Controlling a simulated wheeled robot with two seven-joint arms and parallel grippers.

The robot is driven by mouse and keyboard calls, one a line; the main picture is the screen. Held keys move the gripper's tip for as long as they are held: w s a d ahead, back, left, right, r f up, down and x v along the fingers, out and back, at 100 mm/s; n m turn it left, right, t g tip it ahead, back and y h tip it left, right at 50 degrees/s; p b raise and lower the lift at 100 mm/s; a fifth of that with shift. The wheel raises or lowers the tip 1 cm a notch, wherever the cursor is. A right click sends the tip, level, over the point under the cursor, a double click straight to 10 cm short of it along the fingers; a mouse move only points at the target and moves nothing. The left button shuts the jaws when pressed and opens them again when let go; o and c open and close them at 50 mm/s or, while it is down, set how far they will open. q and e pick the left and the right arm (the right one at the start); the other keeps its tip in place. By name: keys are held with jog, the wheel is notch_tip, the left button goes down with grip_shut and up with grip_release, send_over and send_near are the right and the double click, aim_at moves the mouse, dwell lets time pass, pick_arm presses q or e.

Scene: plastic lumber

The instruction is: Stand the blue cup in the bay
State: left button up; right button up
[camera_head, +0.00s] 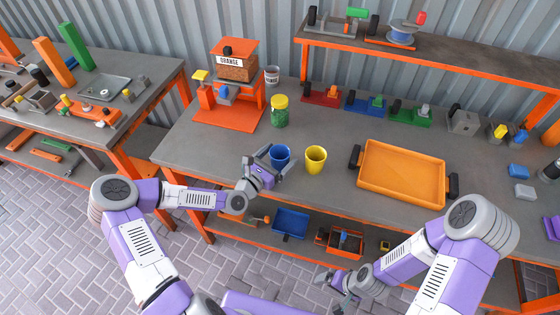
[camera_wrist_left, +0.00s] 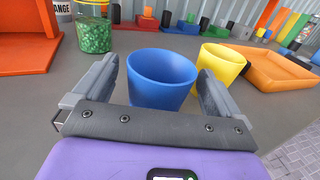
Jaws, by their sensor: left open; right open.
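The blue cup (camera_head: 280,155) stands upright on the grey workbench, left of a yellow cup (camera_head: 316,158). My left gripper (camera_head: 269,168) is open at the cup; the left wrist view shows the blue cup (camera_wrist_left: 162,80) between its two spread fingers, with no clear grip. An orange dispenser marked ORANGE (camera_head: 237,62) stands on an orange base (camera_head: 225,117) at the back left; I cannot tell for sure which part is the bay. My right gripper (camera_head: 343,283) is open and empty, low in front of the bench.
A green-filled jar with a yellow lid (camera_head: 279,112) stands between the blue cup and the dispenser. An orange tray (camera_head: 402,174) lies to the right. Red, blue and green fixtures line the back. A shelf below holds a blue bin (camera_head: 291,222).

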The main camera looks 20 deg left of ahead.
pick_arm(q)
jog(key=shift+w+d, duration=0.15)
jog(key=shift+w, duration=0.2)
jog(key=shift+c, duration=0.2)
jog(key=c, duration=1)
jog(key=shift+r, duration=0.1)
jog(key=shift+c, duration=0.2)
